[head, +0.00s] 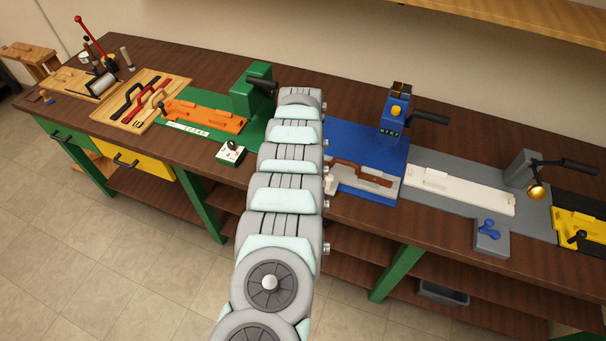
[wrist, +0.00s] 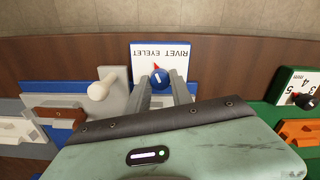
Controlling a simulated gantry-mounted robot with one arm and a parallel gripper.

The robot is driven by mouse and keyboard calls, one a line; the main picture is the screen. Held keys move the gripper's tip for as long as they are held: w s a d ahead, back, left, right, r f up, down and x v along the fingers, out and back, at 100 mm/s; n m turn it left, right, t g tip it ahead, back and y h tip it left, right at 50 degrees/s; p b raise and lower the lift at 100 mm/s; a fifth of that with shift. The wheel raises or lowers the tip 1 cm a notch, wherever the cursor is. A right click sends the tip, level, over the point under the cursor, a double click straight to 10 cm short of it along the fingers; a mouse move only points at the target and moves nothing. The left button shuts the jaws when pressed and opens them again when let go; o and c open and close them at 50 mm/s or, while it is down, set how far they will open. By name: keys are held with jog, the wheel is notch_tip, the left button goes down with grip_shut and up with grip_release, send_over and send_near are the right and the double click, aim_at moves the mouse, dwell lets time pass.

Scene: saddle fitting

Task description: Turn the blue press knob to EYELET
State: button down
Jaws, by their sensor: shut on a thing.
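The blue press knob (wrist: 159,78) shows in the wrist view, in front of a white label plate (wrist: 164,52) marked RIVET and EYELET in small, upside-down print. A red pointer tip at the knob's edge leans up and slightly left, toward the plate. I cannot tell for sure which word it marks. My gripper (wrist: 160,84) has one finger on each side of the knob and is shut on it. In the head view the knob and my gripper are hidden behind my arm. The blue press (head: 362,142) stands right of my arm.
A green press (head: 250,92) with an orange fixture (head: 205,115) stands left of my arm. A cream peg (wrist: 102,88) and a brown-handled tool (wrist: 62,114) lie close left of the gripper in the wrist view. A numbered dial box (wrist: 298,89) is at right.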

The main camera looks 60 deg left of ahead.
jog(key=shift+n+b, duration=0.65)
jog(key=shift+n, duration=0.45)
jog(key=c, duration=1.1)
grip_release()
jog(key=shift+r, duration=0.1)
notch_tip(320, 180, up, 11)
jog(key=shift+f+b, duration=0.15)
jog(key=shift+b, duration=0.25)
